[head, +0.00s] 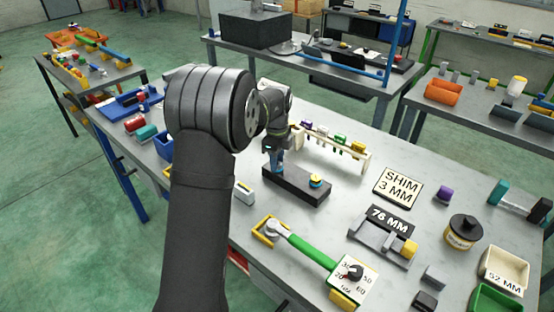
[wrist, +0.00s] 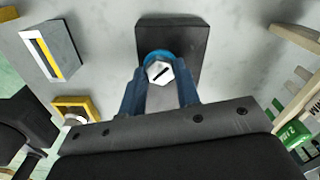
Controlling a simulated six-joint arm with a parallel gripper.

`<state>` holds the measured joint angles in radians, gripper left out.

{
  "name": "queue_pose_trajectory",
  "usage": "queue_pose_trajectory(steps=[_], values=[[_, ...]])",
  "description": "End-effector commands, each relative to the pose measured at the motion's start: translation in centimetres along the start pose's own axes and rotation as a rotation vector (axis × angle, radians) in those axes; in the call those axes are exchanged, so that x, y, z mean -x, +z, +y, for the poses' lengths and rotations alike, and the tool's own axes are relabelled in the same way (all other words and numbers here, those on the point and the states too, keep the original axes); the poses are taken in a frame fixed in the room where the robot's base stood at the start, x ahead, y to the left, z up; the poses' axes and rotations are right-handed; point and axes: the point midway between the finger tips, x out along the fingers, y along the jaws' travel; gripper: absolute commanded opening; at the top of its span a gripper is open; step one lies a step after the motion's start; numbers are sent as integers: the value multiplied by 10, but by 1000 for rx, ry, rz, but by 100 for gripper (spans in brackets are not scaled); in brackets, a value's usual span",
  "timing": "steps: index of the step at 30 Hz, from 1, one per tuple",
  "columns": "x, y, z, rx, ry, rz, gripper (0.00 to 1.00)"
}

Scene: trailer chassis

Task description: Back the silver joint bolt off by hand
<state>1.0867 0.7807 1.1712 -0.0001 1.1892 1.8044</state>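The silver joint bolt (wrist: 158,72) shows in the wrist view as a hexagonal head with a dark line across it and a blue ring around its base. It stands on a dark block (wrist: 172,38), which lies on the grey bench in the head view (head: 300,190). My gripper (wrist: 159,80) has its blue fingers on both sides of the bolt, seemingly touching it. In the head view my gripper (head: 277,165) points down at the block's left end and hides the bolt there.
A cream rack (head: 350,157) with coloured pieces stands behind the block. A green-handled gauge (head: 312,252) lies in front, near the bench edge. A "SHIM 3 MM" plate (head: 398,188) and a "76 MM" fixture (head: 385,235) lie to the right. A small grey-white box (head: 244,193) is left.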

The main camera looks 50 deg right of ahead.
Motion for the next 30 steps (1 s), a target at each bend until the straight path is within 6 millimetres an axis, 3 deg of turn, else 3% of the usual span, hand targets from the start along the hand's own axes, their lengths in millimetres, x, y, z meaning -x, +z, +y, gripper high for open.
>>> queue_pose_trajectory(steps=[1,3,4,17,30], values=[[0,0,0,0,0,0,20],[0,0,0,0,0,0,6],[0,0,0,0,0,0,4],[0,0,0,94,1,0,4],[0,0,0,469,1,0,4]])
